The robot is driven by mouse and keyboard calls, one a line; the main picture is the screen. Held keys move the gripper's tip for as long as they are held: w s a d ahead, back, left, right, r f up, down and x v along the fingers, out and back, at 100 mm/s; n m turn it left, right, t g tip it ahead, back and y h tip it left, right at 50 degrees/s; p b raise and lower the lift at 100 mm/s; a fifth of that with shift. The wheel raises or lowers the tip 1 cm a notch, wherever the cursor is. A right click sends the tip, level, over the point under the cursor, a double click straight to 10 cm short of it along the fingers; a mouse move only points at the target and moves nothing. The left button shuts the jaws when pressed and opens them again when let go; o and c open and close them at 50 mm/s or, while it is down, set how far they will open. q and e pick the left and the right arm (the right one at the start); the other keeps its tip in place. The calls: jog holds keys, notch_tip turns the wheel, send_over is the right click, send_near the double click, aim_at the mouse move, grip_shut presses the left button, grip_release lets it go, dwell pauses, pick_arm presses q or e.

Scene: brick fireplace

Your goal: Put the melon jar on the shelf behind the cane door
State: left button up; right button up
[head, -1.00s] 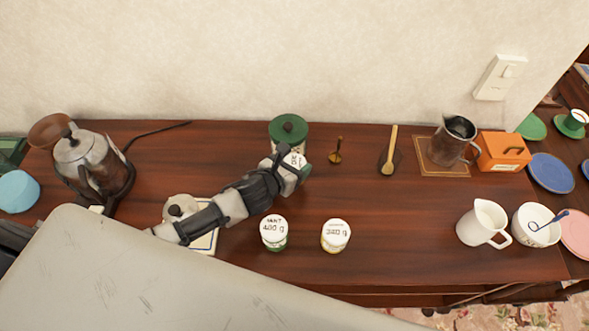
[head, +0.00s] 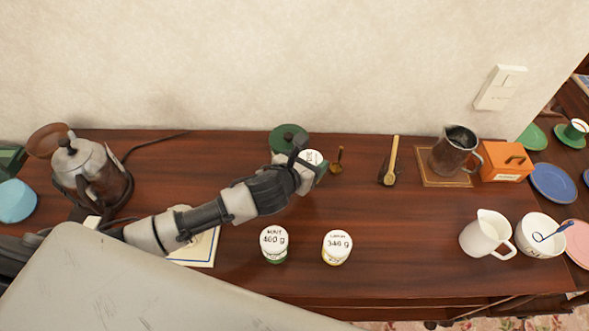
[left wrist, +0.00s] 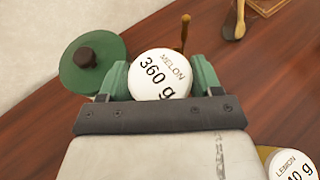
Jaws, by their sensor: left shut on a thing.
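The melon jar (left wrist: 160,74) has a white lid marked "MELON 360 g". My left gripper (left wrist: 163,82) is shut on it, with a green finger on each side. In the head view the jar's white lid (head: 312,158) shows at the tip of my left gripper (head: 308,165), just right of a green-lidded canister (head: 289,138), above the back of the wooden top. I cannot tell how high the jar is off the wood. My right gripper is not in view. No cane door or shelf behind one shows.
The mint jar (head: 274,242) and lemon jar (head: 337,245) stand near the front. A small brass item (head: 336,160) and a wooden spoon (head: 391,162) are to the right. A metal pitcher (head: 454,150), orange box (head: 506,162) and white jug (head: 486,234) stand farther right. A kettle (head: 92,172) is left.

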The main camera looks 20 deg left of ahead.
pick_arm(q)
jog(key=w+d+r+b, duration=0.2)
jog(key=d+r, duration=0.3)
jog(key=d, duration=0.3)
jog(key=s+a+f+n+y+b, duration=0.1)
jog(key=s+a+n+y+b, duration=0.2)
jog(key=s+a, duration=1.2)
jog(key=shift+s+f+n+t+y+b, duration=0.3)
jog(key=shift+s+t+y+b, duration=0.1)
jog(key=shift+s+y, duration=0.25)
